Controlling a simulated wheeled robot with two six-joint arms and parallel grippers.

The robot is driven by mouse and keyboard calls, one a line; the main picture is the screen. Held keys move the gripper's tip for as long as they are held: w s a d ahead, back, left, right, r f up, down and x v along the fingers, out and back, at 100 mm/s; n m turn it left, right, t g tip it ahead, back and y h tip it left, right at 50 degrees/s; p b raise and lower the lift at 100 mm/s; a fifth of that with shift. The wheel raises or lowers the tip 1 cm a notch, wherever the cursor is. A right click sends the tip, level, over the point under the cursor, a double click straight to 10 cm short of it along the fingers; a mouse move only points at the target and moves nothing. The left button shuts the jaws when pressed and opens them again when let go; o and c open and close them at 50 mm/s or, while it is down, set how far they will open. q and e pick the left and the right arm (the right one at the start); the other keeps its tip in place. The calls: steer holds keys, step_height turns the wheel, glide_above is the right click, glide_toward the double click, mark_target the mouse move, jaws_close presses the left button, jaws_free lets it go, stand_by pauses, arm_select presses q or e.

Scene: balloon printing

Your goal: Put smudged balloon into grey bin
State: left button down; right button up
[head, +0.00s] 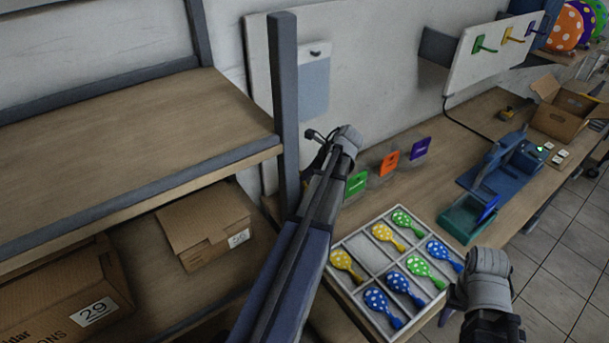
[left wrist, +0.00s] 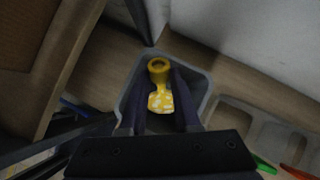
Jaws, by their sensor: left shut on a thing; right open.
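A yellow balloon (left wrist: 160,98) with white patches hangs between the fingers of my left gripper (left wrist: 167,80), which is shut on it. In the left wrist view it lies over the open grey bin (left wrist: 203,96), and its ringed neck points to the top of the picture. I cannot tell how high above the bin floor it is. In the head view my left gripper (head: 322,138) is at the back of the bench near the dark post; the balloon and bin are hidden there. My right gripper (head: 486,282) is open at the lower right, its fingers barely visible.
A divided white tray (head: 370,255) with several dotted balloons lies on the bench. Green (head: 357,183), orange (head: 389,161) and purple (head: 420,148) tags stand along the wall. A blue machine (head: 500,170) and an open cardboard box (head: 562,110) are farther right. A shelf (head: 130,140) is at left.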

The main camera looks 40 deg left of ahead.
arm_select(q)
steer(key=shift+f, duration=0.15)
steer(key=c, duration=0.5)
jaws_free()
steer(key=shift+c, duration=0.2)
step_height(320, 180, up, 8)
steer(key=p, duration=0.8)
steer(key=shift+d, duration=0.1)
